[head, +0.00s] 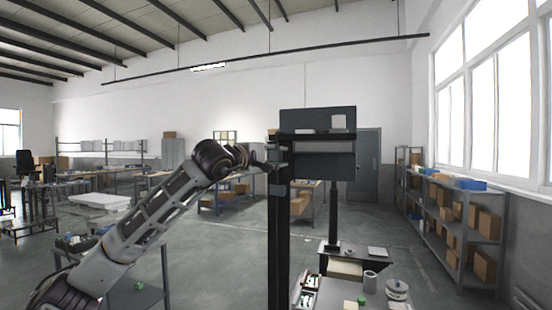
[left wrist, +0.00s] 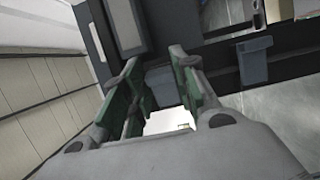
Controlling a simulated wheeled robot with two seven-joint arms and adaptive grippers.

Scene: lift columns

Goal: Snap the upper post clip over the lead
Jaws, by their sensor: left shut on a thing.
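The dark upright post (head: 278,235) stands in the middle of the head view. My left gripper (head: 264,164) reaches it from the left, near its top. In the left wrist view my left gripper (left wrist: 156,72) has its green-padded fingers on both sides of a dark blue-grey block, which looks like the upper post clip (left wrist: 163,86). The jaws are shut on it. A similar blue-grey clip (left wrist: 255,60) sits farther along the dark post in that view. I cannot make out the lead, nor whether the held clip is open or closed. My right gripper is out of view.
A dark panel (head: 306,120) with a small shelf is behind the post top. Below right is a bench with a grey cup (head: 370,279) and a lidded pot (head: 397,289). Shelving with boxes (head: 455,225) lines the right wall. Floor is open at the left centre.

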